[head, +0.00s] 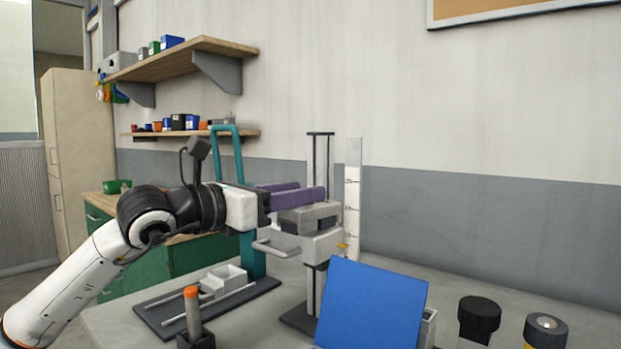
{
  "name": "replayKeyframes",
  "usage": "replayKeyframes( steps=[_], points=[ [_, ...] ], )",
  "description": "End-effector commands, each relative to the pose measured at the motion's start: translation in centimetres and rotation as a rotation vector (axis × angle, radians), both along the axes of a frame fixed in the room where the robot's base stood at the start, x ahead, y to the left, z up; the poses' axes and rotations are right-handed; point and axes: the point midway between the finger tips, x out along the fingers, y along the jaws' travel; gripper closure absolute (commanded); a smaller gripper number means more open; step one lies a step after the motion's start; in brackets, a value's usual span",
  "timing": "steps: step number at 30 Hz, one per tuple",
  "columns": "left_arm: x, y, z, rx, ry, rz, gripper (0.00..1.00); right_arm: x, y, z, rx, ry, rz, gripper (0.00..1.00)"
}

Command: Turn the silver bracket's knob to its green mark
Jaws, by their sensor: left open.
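A silver-grey bracket (318,243) sits on a stand with two dark upright posts (320,150), with a small bar handle (268,247) sticking out to its left. My left gripper (316,193) comes in from the left, its two purple fingers level and apart, at the height of the bracket's top and close to it. I cannot tell if they touch it. Nothing shows between the fingers. I cannot make out the knob or a green mark; the fingers and a blue panel cover parts of the stand. My right gripper is not in view.
A blue panel (372,305) stands in front of the stand's lower part. A white scale (353,190) rises behind.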

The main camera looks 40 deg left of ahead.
Motion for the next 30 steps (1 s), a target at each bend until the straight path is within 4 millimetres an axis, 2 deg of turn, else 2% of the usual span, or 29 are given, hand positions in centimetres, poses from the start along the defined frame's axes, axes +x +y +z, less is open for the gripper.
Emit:
replayKeyframes(
  steps=[1,3,8,19,26,30],
  points=[
    [0.6,-0.2,0.5,0.0,-0.003,-0.002,0.59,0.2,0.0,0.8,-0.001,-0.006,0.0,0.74],
    [1.4,-0.3,0.4,-0.004,-0.002,-0.001,0.59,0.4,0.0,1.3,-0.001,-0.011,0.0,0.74],
    [2.6,-0.6,0.2,-0.001,-0.001,0.0,0.59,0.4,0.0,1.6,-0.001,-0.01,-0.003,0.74],
    [3.0,-0.8,-0.1,0.001,0.0,-0.001,0.59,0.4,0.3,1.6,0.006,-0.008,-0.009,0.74],
    [3.0,-0.7,-0.1,0.001,0.0,-0.001,0.98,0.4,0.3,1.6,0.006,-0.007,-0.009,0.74],
    [3.0,-0.7,-0.1,0.001,0.0,-0.003,1.0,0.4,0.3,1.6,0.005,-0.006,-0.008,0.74]
  ],
)
